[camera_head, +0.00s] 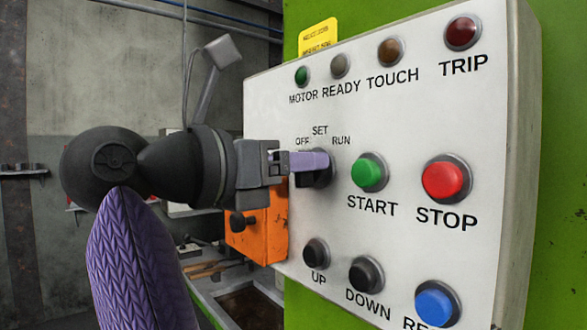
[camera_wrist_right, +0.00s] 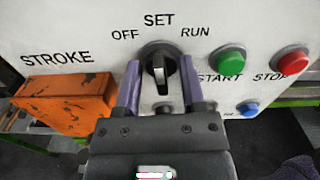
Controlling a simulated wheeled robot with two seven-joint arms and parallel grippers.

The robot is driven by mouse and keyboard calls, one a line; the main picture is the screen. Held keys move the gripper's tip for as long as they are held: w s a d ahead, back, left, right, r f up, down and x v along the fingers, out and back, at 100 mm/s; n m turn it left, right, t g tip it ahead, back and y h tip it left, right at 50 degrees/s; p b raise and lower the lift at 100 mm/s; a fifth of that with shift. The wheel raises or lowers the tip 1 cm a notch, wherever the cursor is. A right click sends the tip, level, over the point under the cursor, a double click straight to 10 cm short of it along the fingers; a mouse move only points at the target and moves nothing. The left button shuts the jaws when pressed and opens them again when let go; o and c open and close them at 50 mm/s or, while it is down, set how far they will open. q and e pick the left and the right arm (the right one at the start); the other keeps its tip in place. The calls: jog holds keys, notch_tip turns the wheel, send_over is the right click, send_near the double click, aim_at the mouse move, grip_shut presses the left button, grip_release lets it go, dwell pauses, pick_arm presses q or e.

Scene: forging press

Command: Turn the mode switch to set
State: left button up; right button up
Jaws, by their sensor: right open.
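The mode switch (camera_wrist_right: 159,72) is a black rotary knob on the white panel, under the labels OFF, SET and RUN. In the wrist view its handle stands close to vertical, with a pale mark near its upper end, below SET. My right gripper (camera_wrist_right: 160,66) is open, with one purple finger on each side of the knob. Whether the fingers touch it is not clear. In the head view the right gripper (camera_head: 322,160) reaches the panel from the left and partly covers the switch (camera_head: 316,175). My left gripper is in neither view.
Close right of the switch are the green START button (camera_head: 369,173) and red STOP button (camera_head: 446,180). Black UP (camera_head: 316,253) and DOWN (camera_head: 366,274) buttons and a blue button (camera_head: 437,304) lie below. An orange box (camera_head: 262,232) stands at lower left.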

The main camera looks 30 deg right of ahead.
grip_shut()
jog(key=shift+m+p, duration=0.3)
jog(key=shift+m, duration=0.3)
grip_release()
jog(key=a+p, duration=0.9)
jog(key=a, duration=0.1)
jog(key=shift+s, duration=0.4)
